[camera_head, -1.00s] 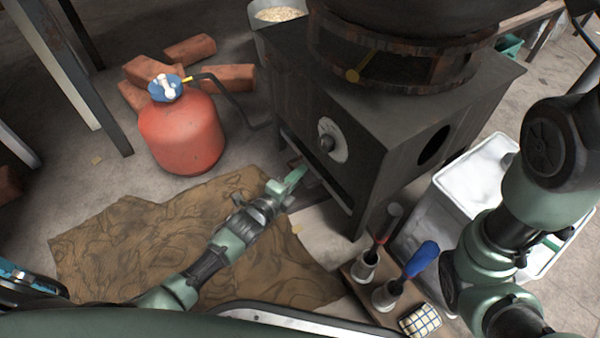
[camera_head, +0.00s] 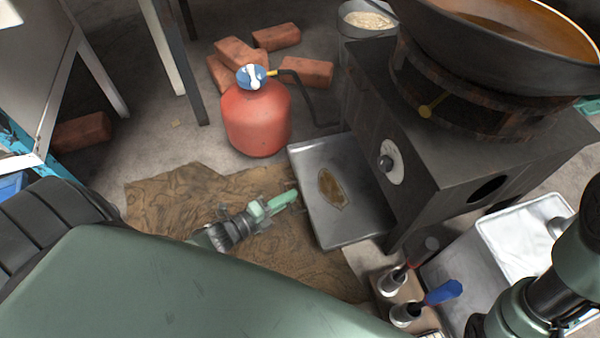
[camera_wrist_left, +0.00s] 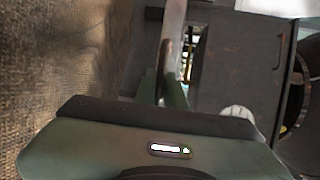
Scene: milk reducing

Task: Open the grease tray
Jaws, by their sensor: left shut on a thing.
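The grease tray (camera_head: 352,222) is a shallow grey metal pan with a brown grease patch on its floor. It sticks out of the slot low in the front of the dark stove (camera_head: 440,190); its inner end is hidden there. My left gripper (camera_head: 293,197) is at the tray's near left edge, shut on it. In the left wrist view, the green fingers of my left gripper (camera_wrist_left: 162,88) sit on both sides of the tray's thin upright edge (camera_wrist_left: 173,40). My right arm shows at the lower right, but its gripper is out of view.
A red gas cylinder (camera_head: 257,118) with a black hose stands left of the stove, near loose bricks (camera_head: 305,72). A brown cloth (camera_head: 165,205) lies under my left arm.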

